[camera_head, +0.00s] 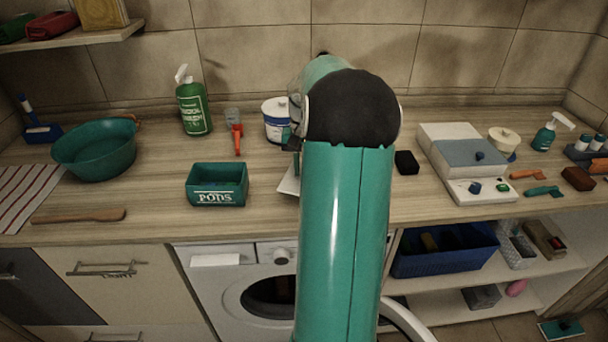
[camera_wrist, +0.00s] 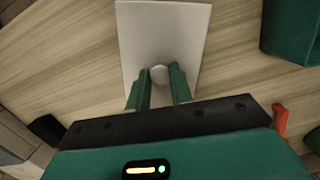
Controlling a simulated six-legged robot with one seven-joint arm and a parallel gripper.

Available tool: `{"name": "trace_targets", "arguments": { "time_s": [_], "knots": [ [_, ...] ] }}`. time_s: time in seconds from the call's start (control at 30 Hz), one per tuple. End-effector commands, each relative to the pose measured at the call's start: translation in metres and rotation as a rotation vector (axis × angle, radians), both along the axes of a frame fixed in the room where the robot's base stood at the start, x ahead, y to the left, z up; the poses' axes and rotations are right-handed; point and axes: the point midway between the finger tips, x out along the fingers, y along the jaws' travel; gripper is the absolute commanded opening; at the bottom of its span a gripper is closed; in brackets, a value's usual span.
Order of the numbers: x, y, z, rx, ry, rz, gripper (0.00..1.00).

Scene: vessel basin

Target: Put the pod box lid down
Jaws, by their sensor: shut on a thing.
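The pod box lid (camera_wrist: 163,30) is a pale flat panel with a small round knob (camera_wrist: 159,74). My gripper (camera_wrist: 160,80) is shut on the knob, with one green finger on each side. In the head view a pale edge of the lid (camera_head: 287,185) shows beside my arm, which hides the rest of it and my gripper. I cannot tell whether the lid touches the counter. The green pod box (camera_head: 217,186), marked PODS, stands open to the left of the lid. Its wall also shows at the upper right of the wrist view (camera_wrist: 285,35).
A white tub (camera_head: 275,120) and a red-handled scoop (camera_head: 237,138) stand behind the lid. A black block (camera_head: 406,162) and a grey-white appliance (camera_head: 465,160) are to the right. A green basin (camera_head: 95,148) and a wooden spatula (camera_head: 78,216) are at the left. Bare counter surrounds the lid.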

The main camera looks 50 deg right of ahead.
Motion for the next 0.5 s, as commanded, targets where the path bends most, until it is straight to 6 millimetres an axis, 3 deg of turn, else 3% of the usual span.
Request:
{"name": "trace_targets", "arguments": {
  "time_s": [0.23,0.5],
  "knots": [
    [0.000,-0.002,-0.032,0.003,0.001,-0.001,0.00],
    [0.001,-0.002,-0.034,0.001,0.000,-0.001,0.00]
  ]
}}
